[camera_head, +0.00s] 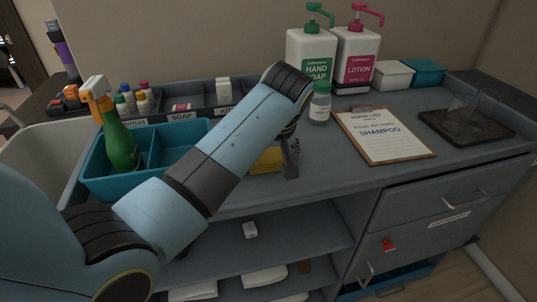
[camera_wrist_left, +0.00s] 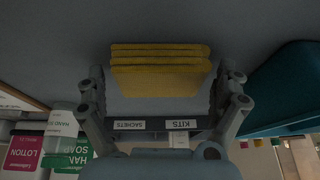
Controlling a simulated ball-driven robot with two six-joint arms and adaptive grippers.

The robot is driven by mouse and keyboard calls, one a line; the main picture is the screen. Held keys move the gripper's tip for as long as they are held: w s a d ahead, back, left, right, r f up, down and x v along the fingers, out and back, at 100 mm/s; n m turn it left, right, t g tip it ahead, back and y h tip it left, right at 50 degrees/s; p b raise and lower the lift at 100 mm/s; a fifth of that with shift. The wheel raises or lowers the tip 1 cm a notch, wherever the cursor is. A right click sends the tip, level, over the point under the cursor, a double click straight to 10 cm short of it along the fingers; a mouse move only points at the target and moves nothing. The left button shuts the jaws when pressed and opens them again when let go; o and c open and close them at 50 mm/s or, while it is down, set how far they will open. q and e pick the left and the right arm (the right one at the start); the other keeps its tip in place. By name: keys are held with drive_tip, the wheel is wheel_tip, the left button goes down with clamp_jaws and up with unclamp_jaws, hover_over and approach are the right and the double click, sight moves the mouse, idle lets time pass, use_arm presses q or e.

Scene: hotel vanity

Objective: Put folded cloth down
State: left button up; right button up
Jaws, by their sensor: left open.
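The yellow folded cloth (camera_head: 265,161) lies on the grey counter near its front edge, partly hidden behind my left arm. In the left wrist view the cloth (camera_wrist_left: 160,62) shows as a stack of several flat layers between my fingers. My left gripper (camera_head: 284,160) is open around the cloth. In the wrist view a gap shows between the cloth and the finger on each side. My right gripper is in neither view.
A blue divided bin (camera_head: 158,178) with a green spray bottle (camera_head: 119,140) stands left of the cloth. A small white bottle (camera_head: 320,106) and a clipboard (camera_head: 383,136) are to the right. Soap (camera_head: 311,58) and lotion (camera_head: 356,56) pumps stand behind. Open shelves lie below the counter.

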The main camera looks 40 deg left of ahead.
use_arm(q)
drive_tip(key=shift+r, duration=0.15)
drive_tip(key=p+v, duration=0.9)
drive_tip(key=v, duration=0.3)
drive_tip(key=shift+p, duration=0.4)
drive_tip(key=shift+a, duration=0.1)
